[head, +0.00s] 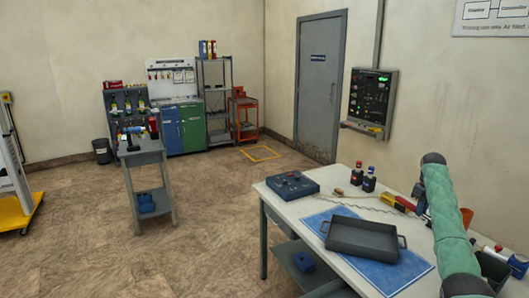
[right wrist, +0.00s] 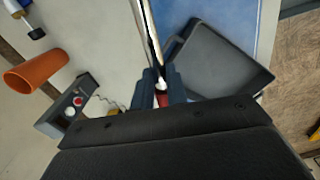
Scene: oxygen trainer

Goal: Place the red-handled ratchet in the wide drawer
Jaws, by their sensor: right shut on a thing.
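The ratchet (right wrist: 146,32) shows in the right wrist view as a long silver shaft running up from my right gripper (right wrist: 161,88). Its red handle end (right wrist: 162,100) is between the dark fingers, which are shut on it. In the head view my green-sleeved right arm reaches over the right side of the table and mostly hides the gripper and the ratchet. I cannot make out the wide drawer for certain in either view. My left gripper is not in view.
A dark tray (head: 362,234) sits on a blue mat (head: 318,217) on the table (head: 289,205). A blue control box (head: 292,185), small bottles (head: 369,180) and an orange cup (head: 466,216) stand around it. Floor left of the table is open.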

